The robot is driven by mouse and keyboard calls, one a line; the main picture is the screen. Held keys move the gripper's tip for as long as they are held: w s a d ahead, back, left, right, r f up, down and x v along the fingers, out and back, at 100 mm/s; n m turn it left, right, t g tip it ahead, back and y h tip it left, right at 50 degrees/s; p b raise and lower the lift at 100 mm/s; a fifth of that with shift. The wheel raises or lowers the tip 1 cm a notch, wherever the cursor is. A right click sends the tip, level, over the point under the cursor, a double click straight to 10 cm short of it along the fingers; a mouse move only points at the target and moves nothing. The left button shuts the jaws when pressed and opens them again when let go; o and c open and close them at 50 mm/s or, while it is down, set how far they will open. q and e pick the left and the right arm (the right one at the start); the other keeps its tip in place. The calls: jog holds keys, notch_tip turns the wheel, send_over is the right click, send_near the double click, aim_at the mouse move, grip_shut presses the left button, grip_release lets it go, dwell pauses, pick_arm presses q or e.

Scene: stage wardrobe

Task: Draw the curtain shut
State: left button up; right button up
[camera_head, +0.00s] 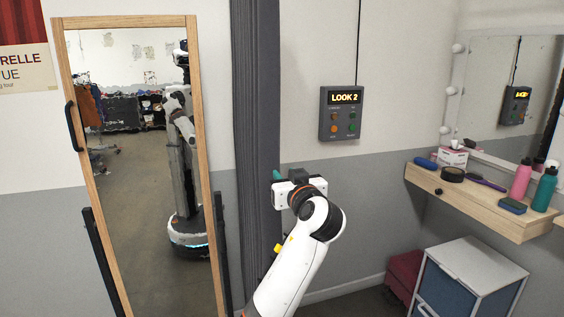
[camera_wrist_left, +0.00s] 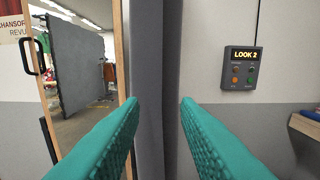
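The curtain (camera_head: 256,110) is a dark grey, gathered vertical bundle between the tall mirror and the control box in the head view. It also shows in the left wrist view (camera_wrist_left: 148,60), in the gap between my fingers. My left gripper (camera_head: 277,176) is at the curtain's right edge, at about the height where the wall turns from white to grey. In the left wrist view its two teal fingers (camera_wrist_left: 160,101) are apart, with nothing gripped. I cannot tell whether they touch the curtain. My right gripper is not in view.
A wood-framed mirror (camera_head: 67,60) with a black handle stands left of the curtain. A control box (camera_head: 342,113) reading LOOK 2 hangs on the wall to the right. A vanity shelf (camera_head: 470,207) with bottles and a drawer cabinet (camera_head: 478,262) stand at the right.

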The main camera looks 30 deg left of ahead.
aim_at(276, 165)
pick_arm(q)
jog(key=p+x, duration=0.3)
jog(key=x, duration=0.6)
jog(key=shift+w, duration=0.15)
jog(key=shift+c, duration=0.6)
grip_shut()
